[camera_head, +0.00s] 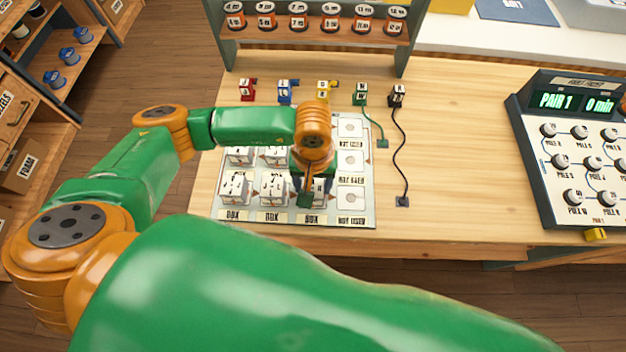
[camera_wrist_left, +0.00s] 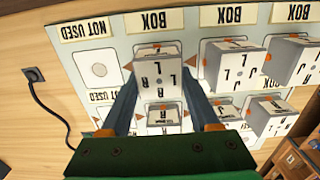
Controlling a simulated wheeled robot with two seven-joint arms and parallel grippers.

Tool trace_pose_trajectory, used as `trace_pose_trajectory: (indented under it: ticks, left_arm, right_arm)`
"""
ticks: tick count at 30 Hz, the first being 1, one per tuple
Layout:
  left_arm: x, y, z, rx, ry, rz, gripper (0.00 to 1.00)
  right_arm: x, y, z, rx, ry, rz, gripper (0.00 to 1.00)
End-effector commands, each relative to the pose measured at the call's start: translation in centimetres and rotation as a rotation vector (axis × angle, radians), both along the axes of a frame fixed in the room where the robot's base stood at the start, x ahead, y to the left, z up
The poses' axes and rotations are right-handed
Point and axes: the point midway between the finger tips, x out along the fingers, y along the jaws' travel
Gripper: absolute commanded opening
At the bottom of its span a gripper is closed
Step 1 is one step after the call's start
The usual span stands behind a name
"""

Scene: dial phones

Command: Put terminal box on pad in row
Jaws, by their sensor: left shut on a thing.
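My left gripper (camera_head: 305,197) is over the front of the labelled board (camera_head: 225,214), shut on a white terminal box (camera_head: 318,188). In the left wrist view the held box (camera_wrist_left: 158,72) sits between the two fingers (camera_wrist_left: 160,103), over the column beside "NOT USED". I cannot tell whether its underside touches the pad. Other white boxes stand on the board to its left in the head view, such as one front box (camera_head: 235,187) and another (camera_head: 272,186). A further box (camera_wrist_left: 163,118) shows behind the fingers in the wrist view. My right gripper is not in view.
The "NOT USED" column (camera_head: 351,160) holds bare pads. Coloured plugs (camera_head: 285,87) line the board's far side; a black cord (camera_head: 404,150) lies to its right. A rack with orange-based items (camera_head: 298,18) stands behind. A panel reading "PAIR 1" (camera_head: 560,101) stands right.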

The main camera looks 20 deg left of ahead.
Motion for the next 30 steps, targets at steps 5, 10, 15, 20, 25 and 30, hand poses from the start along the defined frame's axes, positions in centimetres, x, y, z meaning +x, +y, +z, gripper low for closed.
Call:
trace_pose_trajectory:
  ticks: [5, 10, 15, 20, 25, 30]
  left_arm:
    - [0.0, 0.0, -0.3, -0.001, -0.001, 0.001, 0.67]
    - [0.0, 0.0, -0.2, -0.001, 0.0, 0.001, 0.92]
    - [0.0, 0.0, -0.2, -0.001, 0.0, 0.001, 0.92]
    - [0.1, -0.1, 0.8, -0.004, -0.002, 0.001, 0.92]
    - [0.2, -0.1, 4.7, -0.003, -0.008, -0.002, 0.92]
    - [0.1, -0.1, 9.2, -0.002, -0.007, 0.0, 0.92]
  right_arm:
    - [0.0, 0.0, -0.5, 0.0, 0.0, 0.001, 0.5]
    - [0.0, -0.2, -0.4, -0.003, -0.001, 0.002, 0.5]
    - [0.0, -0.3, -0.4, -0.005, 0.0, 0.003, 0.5]
    - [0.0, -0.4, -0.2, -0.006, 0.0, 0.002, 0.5]
    - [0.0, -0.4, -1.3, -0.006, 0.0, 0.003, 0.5]
    - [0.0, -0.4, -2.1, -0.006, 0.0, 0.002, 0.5]
